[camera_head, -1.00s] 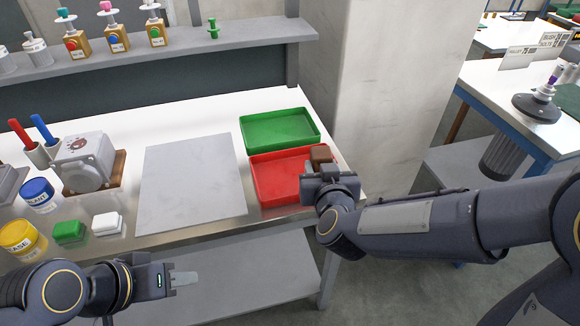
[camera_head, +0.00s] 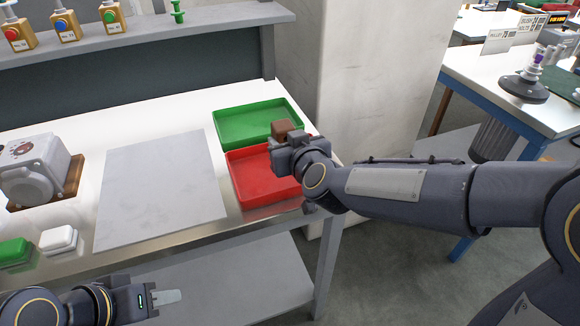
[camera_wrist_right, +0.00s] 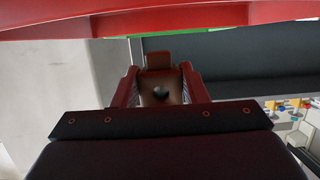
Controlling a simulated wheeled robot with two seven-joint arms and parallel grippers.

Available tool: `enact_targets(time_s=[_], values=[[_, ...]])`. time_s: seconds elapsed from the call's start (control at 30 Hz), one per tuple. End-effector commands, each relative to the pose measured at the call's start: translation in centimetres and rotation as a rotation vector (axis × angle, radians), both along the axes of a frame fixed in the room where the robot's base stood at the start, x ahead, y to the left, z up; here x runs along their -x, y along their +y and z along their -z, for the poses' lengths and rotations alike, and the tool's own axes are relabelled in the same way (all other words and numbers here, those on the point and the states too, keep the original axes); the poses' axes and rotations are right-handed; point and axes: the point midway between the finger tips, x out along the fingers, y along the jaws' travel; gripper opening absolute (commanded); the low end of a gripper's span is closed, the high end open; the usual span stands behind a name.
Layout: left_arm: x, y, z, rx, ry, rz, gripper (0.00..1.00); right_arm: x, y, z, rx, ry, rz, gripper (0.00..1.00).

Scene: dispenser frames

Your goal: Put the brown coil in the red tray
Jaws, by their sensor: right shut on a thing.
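The brown coil (camera_head: 285,128) is a small brown block in my right gripper (camera_head: 290,138). It appears at the back right of the red tray (camera_head: 240,178), in front of the green tray's edge in the head view; its height is hard to tell. In the right wrist view the coil (camera_wrist_right: 158,62) sits between the red-sided fingers of my right gripper (camera_wrist_right: 160,88), and the red tray's wall (camera_wrist_right: 160,20) crosses the top. My left gripper (camera_head: 165,298) is low at the front, apart from everything; its jaw gap cannot be made out.
The green tray (camera_head: 222,130) stands behind the red one. A grey mat (camera_head: 160,190) lies to their left, bare. A white device (camera_head: 35,165), a white box (camera_head: 58,240) and a green box (camera_head: 15,253) are further left. A pale pillar (camera_head: 375,80) rises behind the table's right end.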

Motion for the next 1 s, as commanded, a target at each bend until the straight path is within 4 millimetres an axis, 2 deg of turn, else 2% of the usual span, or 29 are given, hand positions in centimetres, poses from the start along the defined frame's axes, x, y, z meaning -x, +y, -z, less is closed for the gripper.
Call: enact_targets(time_s=[0.03,0.2,0.43,0.9,0.93,1.0], values=[[0.0,0.0,0.8,0.0,0.0,0.0,0.36,-0.4,-0.3,0.9,0.001,-0.001,0.002,0.13],[0.0,0.0,1.4,0.0,-0.001,0.0,0.36,-1.1,-0.6,1.6,-0.001,-0.003,0.0,0.13],[0.0,0.0,3.3,0.0,0.0,0.0,0.36,-1.6,-0.9,4.9,0.002,-0.001,-0.002,0.13],[0.0,0.0,3.6,0.0,0.0,0.0,0.36,-1.6,-0.9,5.6,-0.001,-0.002,-0.001,0.13],[0.0,0.0,3.5,0.0,0.0,0.0,0.36,-1.5,-0.9,5.4,-0.001,-0.002,-0.001,0.44],[0.0,0.0,3.5,0.0,0.0,0.0,0.36,-1.5,-0.9,5.4,-0.001,-0.001,-0.001,0.53]])
